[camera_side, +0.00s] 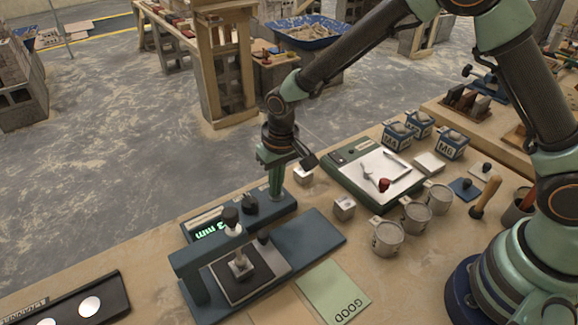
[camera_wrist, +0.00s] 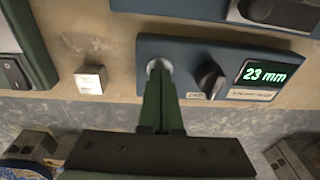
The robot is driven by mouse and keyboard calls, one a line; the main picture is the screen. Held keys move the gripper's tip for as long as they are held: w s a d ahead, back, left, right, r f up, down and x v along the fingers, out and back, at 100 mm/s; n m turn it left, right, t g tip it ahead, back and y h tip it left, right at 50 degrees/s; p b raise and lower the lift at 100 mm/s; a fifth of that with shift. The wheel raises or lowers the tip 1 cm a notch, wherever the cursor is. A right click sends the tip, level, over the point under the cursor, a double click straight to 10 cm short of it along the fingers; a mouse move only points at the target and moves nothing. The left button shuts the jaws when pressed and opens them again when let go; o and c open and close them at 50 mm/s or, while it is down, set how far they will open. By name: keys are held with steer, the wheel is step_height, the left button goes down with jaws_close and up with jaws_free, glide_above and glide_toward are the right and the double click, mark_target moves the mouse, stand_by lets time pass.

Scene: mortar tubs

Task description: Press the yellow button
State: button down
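My gripper (camera_side: 275,195) points down at the right end of a blue control box (camera_side: 205,224), its green fingers together with nothing visible between them. In the wrist view the fingertips (camera_wrist: 160,75) are at a round, pale metallic ring or button (camera_wrist: 158,64) on the box (camera_wrist: 190,52) and partly cover it. Whether they touch it or press it down I cannot tell. No yellow button face shows in either view. Beside it on the box are a black knob (camera_wrist: 209,79) and a green-lit display (camera_wrist: 264,74) reading 23 mm.
A press-like stand (camera_side: 240,265) with a dark plate is in front of the box. A small white cube (camera_side: 303,175), a metal cube (camera_side: 344,207), a scale-like device (camera_side: 345,160) and grey cups (camera_side: 388,238) stand to the right. A green GOOD card (camera_side: 333,292) lies in front.

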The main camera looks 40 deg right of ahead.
mark_target(283, 196)
step_height(283, 196, up, 14)
steer(key=shift+s+d, duration=0.45)
steer(key=shift+d, duration=0.1)
stand_by(0.4)
steer(key=s+d+r+t, duration=0.2)
steer(key=s+d+r, duration=0.2)
steer(key=s+d, duration=0.3)
steer(key=s+d+r+t, duration=0.2)
steer(key=s+d+r, duration=0.1)
steer(key=s+d, duration=0.4)
steer(key=shift+d+r, duration=0.4)
steer(key=shift+d, duration=0.85)
